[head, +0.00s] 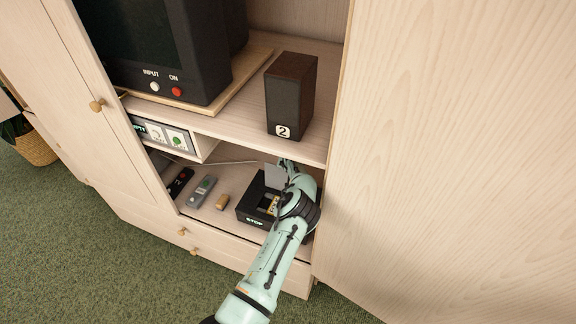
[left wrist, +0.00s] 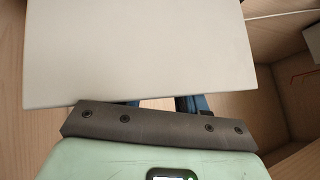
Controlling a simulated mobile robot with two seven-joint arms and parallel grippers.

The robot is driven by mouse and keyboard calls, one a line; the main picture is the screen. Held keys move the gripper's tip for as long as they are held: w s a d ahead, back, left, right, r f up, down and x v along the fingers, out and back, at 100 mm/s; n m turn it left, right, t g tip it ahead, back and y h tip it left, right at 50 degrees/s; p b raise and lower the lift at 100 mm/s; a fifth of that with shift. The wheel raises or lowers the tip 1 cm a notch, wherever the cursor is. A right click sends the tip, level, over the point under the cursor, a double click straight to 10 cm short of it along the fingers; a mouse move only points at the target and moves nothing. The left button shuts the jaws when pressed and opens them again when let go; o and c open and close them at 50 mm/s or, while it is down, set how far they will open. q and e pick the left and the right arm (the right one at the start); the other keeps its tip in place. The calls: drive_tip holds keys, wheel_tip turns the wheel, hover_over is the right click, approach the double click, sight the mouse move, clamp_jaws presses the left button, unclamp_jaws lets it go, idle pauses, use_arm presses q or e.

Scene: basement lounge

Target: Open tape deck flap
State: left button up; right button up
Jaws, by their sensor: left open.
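The tape deck (head: 246,208) is a black box with a STOP label on its front edge, on the lower shelf of the cabinet. Its grey flap (head: 274,176) stands up from the deck, and a yellowish part shows in the well below. My left gripper (head: 287,168) is open at the right side of the raised flap. My arm hides the deck's right part. In the left wrist view a large pale panel (left wrist: 140,50), apparently the flap, covers much of the picture in front of my blue fingers (left wrist: 165,104). I cannot tell whether they touch. My right gripper is not in view.
Left of the deck lie a small tan block (head: 222,202), a grey remote (head: 201,190) and a dark remote (head: 180,182). A speaker marked 2 (head: 290,98) stands on the shelf above. A large wooden panel (head: 440,150) closes off the right side.

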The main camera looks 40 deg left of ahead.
use_arm(q)
drive_tip(key=b+v, duration=0.2)
drive_tip(key=v, duration=0.1)
drive_tip(key=b+v, duration=0.2)
drive_tip(key=shift+s+d+f, duration=0.25)
drive_tip(key=shift+s+d, duration=0.1)
drive_tip(key=shift+d, duration=0.1)
drive_tip(key=r+b+v, duration=0.1)
drive_tip(key=v, duration=0.5)
drive_tip(key=shift+w+a+r, duration=0.2)
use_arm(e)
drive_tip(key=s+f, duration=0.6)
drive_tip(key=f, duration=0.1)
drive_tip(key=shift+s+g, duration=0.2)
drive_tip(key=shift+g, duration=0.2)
use_arm(q)
drive_tip(key=shift+c, duration=0.3)
